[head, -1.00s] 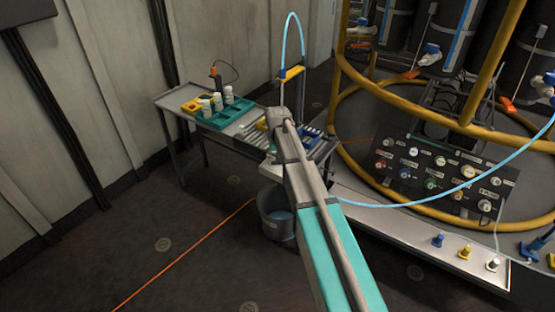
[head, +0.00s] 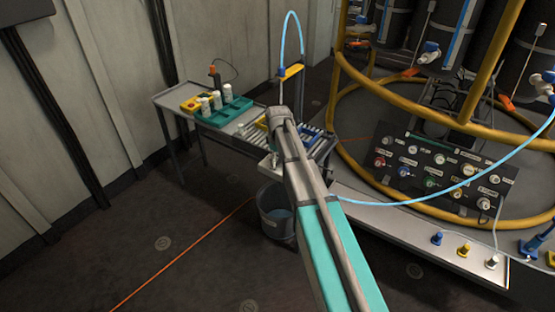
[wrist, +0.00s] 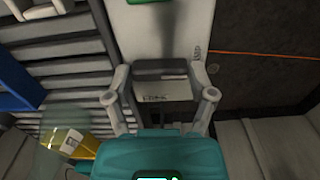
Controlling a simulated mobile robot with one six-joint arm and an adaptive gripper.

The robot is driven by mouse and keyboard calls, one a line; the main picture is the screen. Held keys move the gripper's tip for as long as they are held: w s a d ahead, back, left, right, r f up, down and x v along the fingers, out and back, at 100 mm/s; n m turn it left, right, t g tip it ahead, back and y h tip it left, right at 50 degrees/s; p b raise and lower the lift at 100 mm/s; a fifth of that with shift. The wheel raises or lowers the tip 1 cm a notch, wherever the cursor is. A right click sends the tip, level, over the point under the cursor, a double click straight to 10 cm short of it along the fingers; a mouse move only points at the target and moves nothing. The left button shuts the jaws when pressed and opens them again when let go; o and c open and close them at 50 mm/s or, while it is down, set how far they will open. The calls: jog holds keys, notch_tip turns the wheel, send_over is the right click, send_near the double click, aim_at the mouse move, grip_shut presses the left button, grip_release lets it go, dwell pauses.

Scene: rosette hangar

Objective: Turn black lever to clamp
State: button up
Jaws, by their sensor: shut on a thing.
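In the wrist view my gripper (wrist: 164,92) has a finger on each side of a dark bar (wrist: 163,72) and is shut on it. The bar appears to be the black lever; it spans between the fingertips over a pale plate (wrist: 145,28). A small green mark and faint lettering show by the bar. The lever's pivot and its exact angle are not clear. In the head view my arm hides the gripper and the lever; its end is over the right part of the side table (head: 243,122).
A teal rack (head: 228,113) with white bottles stands on the table. A bucket (head: 276,215) stands on the floor below my arm. The valve panel (head: 440,170) and yellow rails are to the right. A yellow-filled container (wrist: 68,142) lies left of my gripper.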

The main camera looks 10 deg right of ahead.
jog(key=shift+n, duration=0.3)
jog(key=o, duration=1.1)
jog(key=shift+c, duration=0.2)
jog(key=shift+m, duration=0.4)
